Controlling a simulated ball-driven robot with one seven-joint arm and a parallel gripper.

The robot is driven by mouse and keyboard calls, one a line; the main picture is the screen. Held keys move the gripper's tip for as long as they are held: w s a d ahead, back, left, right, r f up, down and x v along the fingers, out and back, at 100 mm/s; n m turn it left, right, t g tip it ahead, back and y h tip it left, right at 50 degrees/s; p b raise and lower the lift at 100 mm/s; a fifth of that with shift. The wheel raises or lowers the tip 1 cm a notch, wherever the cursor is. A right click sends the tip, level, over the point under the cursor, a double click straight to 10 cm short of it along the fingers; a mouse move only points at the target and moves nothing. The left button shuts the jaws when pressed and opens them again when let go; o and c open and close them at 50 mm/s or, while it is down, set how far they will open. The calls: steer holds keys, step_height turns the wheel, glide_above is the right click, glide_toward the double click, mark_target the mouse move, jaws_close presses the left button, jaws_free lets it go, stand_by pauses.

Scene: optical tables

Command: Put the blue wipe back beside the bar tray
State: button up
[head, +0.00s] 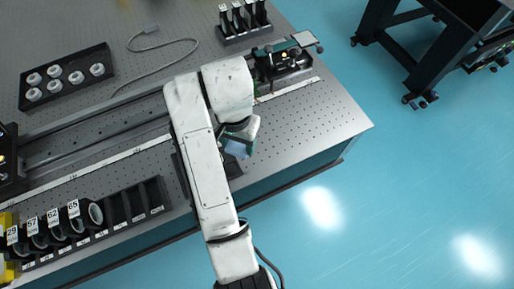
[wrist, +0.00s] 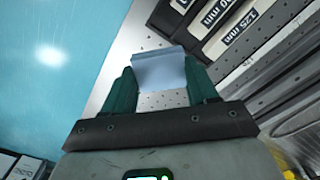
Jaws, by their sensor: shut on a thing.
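The blue wipe (wrist: 160,70) is a small pale blue folded cloth held between the two green fingers of my gripper (wrist: 161,88). In the head view, the wipe (head: 237,149) shows at my gripper (head: 238,137), over the front part of the perforated table. A dark flat tray (head: 181,178) lies near the table's front edge, mostly hidden behind my arm. I cannot tell for sure that it is the bar tray.
A black rack (head: 125,210) with labelled slots and round mounts stands front left on the optical table (head: 330,120). Labelled black slots (wrist: 235,35) show right of the wipe in the wrist view. A rail assembly (head: 285,62) lies behind my gripper. Floor (head: 420,170) is open at right.

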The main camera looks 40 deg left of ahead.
glide_above(257, 150)
steer(key=s, duration=0.1)
step_height(257, 150, down, 5)
steer(key=shift+a+r, duration=0.1)
steer(key=shift+w+f, duration=0.6)
steer(key=shift+f, duration=1.8)
steer(key=shift+f, duration=0.1)
steer(key=o, duration=1.1)
step_height(257, 150, up, 12)
steer(key=shift+r+p, duration=0.15)
steer(key=shift+p, duration=0.15)
